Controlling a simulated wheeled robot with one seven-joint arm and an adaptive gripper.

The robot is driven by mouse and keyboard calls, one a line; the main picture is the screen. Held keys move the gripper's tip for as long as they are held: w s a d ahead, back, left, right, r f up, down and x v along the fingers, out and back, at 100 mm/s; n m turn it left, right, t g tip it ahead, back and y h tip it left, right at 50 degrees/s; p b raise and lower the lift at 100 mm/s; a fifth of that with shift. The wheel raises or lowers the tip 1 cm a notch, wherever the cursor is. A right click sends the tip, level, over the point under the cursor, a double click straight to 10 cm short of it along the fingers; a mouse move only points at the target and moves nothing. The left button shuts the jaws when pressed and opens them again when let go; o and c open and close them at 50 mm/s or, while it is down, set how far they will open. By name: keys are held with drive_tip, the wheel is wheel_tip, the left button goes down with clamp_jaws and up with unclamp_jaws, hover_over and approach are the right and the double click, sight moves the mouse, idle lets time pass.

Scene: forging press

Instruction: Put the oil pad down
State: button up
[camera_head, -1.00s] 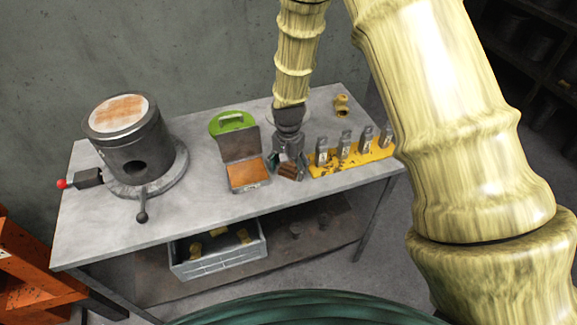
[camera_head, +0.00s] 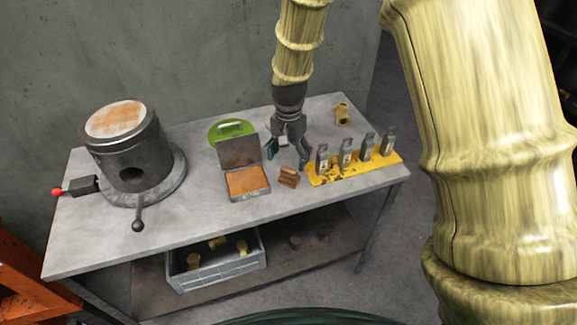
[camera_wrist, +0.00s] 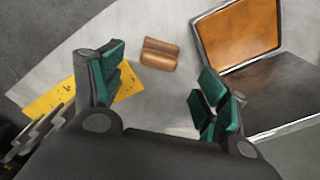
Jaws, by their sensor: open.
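The oil pad, which I take to be the small brown block (camera_head: 288,177), rests on the grey table just right of the open metal box. It shows uncovered in the wrist view (camera_wrist: 160,54), lying between and beyond my fingertips. My gripper (camera_head: 288,156) is open and empty, above and behind the pad and apart from it. Its green-padded fingers are spread wide in the wrist view (camera_wrist: 158,85).
The open box (camera_head: 248,196) holds an orange surface. A yellow plate (camera_head: 322,180) with several upright metal pieces stands close right of my gripper. A green round thing (camera_head: 218,134) lies behind the box. A dark cylinder (camera_head: 133,160) stands left. The table's front strip is clear.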

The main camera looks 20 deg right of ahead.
sight(289, 170)
drive_tip(key=shift+r+b, duration=0.45)
drive_tip(key=shift+r, duration=1.55)
